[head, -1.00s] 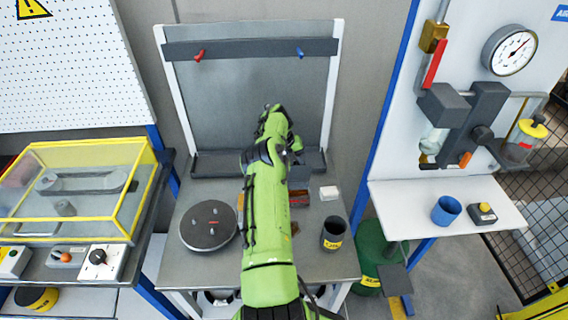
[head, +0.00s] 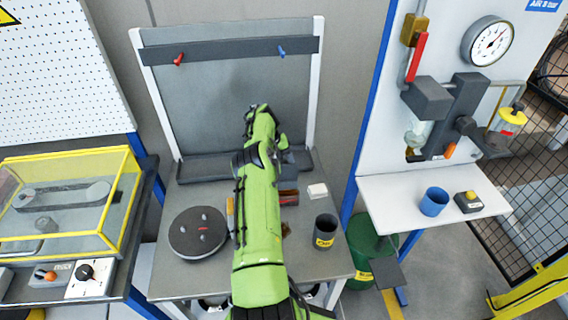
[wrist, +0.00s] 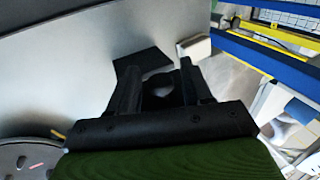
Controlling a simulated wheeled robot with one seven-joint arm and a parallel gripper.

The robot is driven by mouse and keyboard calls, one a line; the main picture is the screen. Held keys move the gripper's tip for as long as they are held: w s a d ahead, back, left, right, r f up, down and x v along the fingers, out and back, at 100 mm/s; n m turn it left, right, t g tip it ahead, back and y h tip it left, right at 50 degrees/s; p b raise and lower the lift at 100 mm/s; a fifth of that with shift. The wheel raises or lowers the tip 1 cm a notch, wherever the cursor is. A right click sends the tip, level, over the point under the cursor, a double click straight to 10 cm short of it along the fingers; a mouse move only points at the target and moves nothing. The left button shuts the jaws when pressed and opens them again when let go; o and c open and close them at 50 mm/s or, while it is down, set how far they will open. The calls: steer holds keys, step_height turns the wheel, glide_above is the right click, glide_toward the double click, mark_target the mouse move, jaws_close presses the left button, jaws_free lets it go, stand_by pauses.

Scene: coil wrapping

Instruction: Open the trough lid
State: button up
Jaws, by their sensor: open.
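I cannot pick out the trough lid for certain. A long dark grey trough-like ledge (head: 205,168) runs along the foot of the grey back panel, partly hidden by my green arm. In the wrist view my gripper (wrist: 158,68) has its two dark fingers apart, pointing over the grey table. A dark flat block (wrist: 142,60) shows just beyond the fingers; whether it touches them I cannot tell. A white block (wrist: 196,47) is beside the right finger, and also shows on the table in the head view (head: 317,190). In the head view my fingers are hidden behind my arm.
A round dark turntable (head: 197,232) stands left of my arm, and a dark cup (head: 325,230) with a yellow label right of it. A yellow-framed clear case (head: 128,200) is at left. A white shelf (head: 385,190) with a blue cup (head: 433,201) is at right.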

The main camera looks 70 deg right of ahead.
steer(key=shift+r, duration=0.1)
steer(key=p+v, duration=0.5)
steer(key=v, duration=1)
steer(key=shift+r, duration=0.35)
steer(key=shift+w+a+f, duration=0.1)
